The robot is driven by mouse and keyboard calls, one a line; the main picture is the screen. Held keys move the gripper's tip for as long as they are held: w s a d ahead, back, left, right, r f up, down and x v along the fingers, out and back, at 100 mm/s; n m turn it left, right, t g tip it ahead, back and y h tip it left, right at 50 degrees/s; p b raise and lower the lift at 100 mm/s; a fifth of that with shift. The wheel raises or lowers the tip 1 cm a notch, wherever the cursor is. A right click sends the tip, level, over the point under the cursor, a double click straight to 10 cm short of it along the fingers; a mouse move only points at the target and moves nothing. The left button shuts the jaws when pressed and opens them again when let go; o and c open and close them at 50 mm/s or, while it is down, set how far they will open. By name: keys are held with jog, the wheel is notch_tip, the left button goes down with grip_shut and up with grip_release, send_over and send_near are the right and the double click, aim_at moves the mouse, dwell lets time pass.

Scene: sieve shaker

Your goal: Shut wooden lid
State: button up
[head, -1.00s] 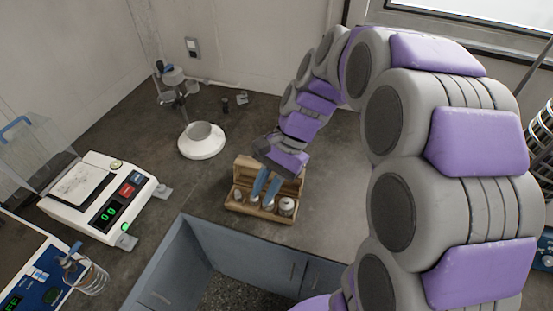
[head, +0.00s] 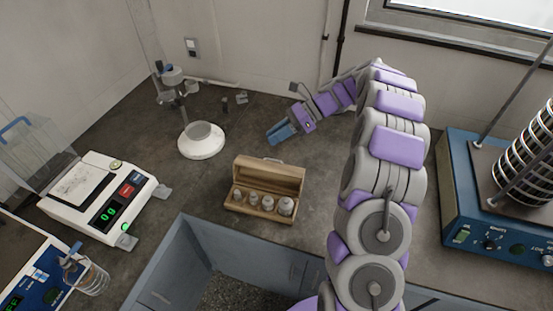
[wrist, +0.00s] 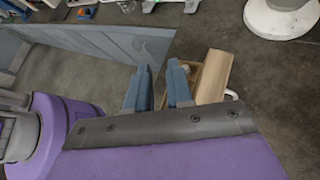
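A small wooden box (head: 259,211) stands near the front edge of the counter with several metal weights (head: 268,202) in it. Its wooden lid (head: 269,173) is raised upright along the back side, so the weights show. My gripper (head: 274,136) is behind the box, above the counter, apart from the lid and empty. In the wrist view the two blue fingers (wrist: 159,66) stand apart with a gap between them. The lid (wrist: 214,78) shows there just right of the fingers, and the box is partly hidden behind the right finger.
A white round-based stand (head: 201,143) is behind and left of the box. A balance (head: 98,195) is at the left, and a blue sieve shaker (head: 500,225) is at the right. An open blue-grey drawer (head: 165,265) lies below the counter edge. The counter right of the box is clear.

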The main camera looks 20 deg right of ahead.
jog(key=w+d+f+m+t+y, duration=0.1)
jog(key=w+d+f+m+t, duration=0.15)
jog(key=d+f+m, duration=0.45)
jog(key=w+d+f+m+t+y, duration=0.1)
jog(key=w+d+f+m+t, duration=0.2)
jog(key=d+f, duration=0.8)
jog(key=shift+m+g, duration=0.5)
jog(key=shift+g, duration=0.05)
jog(key=b+x, duration=0.1)
jog(key=x, duration=0.4)
jog(key=b+x, duration=0.1)
jog(key=x, duration=0.5)
jog(key=r+b+x, duration=0.1)
jog(key=x, duration=0.4)
jog(key=shift+a, duration=0.45)
jog(key=shift+c, duration=0.4)
grip_shut()
